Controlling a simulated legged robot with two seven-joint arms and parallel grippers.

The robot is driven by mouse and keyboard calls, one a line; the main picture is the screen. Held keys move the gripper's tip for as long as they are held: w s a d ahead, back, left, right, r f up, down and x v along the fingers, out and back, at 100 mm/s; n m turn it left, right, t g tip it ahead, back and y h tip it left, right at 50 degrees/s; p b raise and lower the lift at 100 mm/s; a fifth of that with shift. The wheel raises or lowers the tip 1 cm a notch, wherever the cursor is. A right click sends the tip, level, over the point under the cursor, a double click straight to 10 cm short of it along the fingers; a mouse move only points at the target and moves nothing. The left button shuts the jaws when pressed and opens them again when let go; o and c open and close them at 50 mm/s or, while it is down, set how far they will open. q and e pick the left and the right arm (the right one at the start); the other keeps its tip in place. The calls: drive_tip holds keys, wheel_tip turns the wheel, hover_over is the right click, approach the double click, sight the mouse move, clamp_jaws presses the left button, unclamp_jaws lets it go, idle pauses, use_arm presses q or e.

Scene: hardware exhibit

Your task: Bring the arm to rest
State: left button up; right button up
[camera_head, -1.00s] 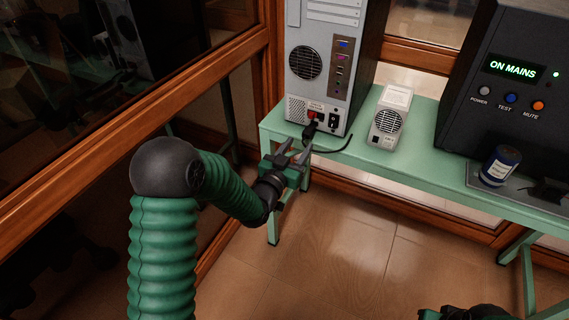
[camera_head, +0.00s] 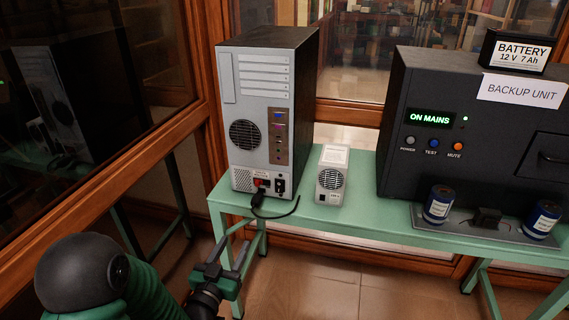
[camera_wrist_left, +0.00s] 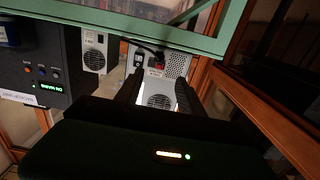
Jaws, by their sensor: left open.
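My left arm comes in at the bottom left of the head view. My left gripper (camera_head: 228,258) is open and empty, in front of and below the near left corner of the green table (camera_head: 330,220). Its two dark fingers point up toward the computer tower (camera_head: 262,120). In the left wrist view the fingers (camera_wrist_left: 157,92) stand apart with nothing between them, and the tower's back shows beyond. A black plug (camera_head: 257,200) with a cable is at the tower's lower back. My right gripper is out of view.
A small grey vented box (camera_head: 331,178) stands beside the tower. The black backup unit (camera_head: 480,150) reads "ON MAINS", with a battery (camera_head: 515,50) on top. Two dark blue cylinders (camera_head: 438,204) stand in front of it. A wood-framed glass wall (camera_head: 150,150) runs along the left.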

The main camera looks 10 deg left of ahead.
use_arm(q)
drive_tip(key=s+d+f+g, duration=0.2)
drive_tip(key=s+f+g, duration=0.3)
drive_tip(key=f+g, duration=0.25)
drive_tip(key=s+d+f+g, duration=0.25)
drive_tip(key=s+g, duration=0.55)
drive_tip(key=s, duration=0.7)
drive_tip(key=w+p+v, duration=0.2)
drive_tip(key=p+v, duration=0.7)
drive_tip(key=p, duration=0.1)
drive_tip(key=w+d+p+v, duration=0.1)
drive_tip(key=w+p+v, duration=0.1)
drive_tip(key=p+v, duration=0.8)
drive_tip(key=shift+w+r+n+y, duration=0.25)
drive_tip(key=shift+r+n+y, duration=0.05)
drive_tip(key=shift+r, duration=0.35)
drive_tip(key=shift+d, duration=0.15)
drive_tip(key=shift+r, duration=0.1)
